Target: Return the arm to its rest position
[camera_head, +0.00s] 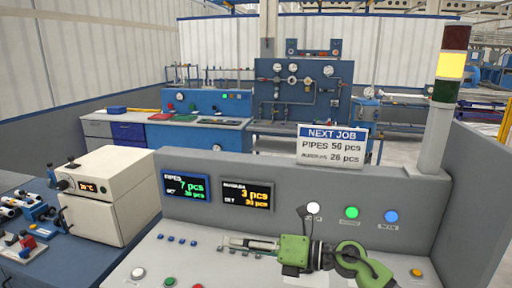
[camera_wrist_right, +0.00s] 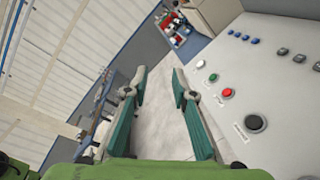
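My right gripper (camera_head: 230,243) reaches in from the lower right of the head view, over the grey control console (camera_head: 160,243). Its green body is at the middle right and its fingers point left. The right wrist view shows the same gripper (camera_wrist_right: 160,80) with its two teal fingers apart and only floor and background between them. It is open and empty. My left gripper is in neither view. No pipe is in my right gripper.
The console has buttons, two pcs displays (camera_head: 247,195), a NEXT JOB sign (camera_head: 332,147) and a signal tower lit yellow (camera_head: 451,66). A beige oven-like box (camera_head: 104,208) stands on the left bench. In the right wrist view, console buttons (camera_wrist_right: 228,92) lie right of the fingers.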

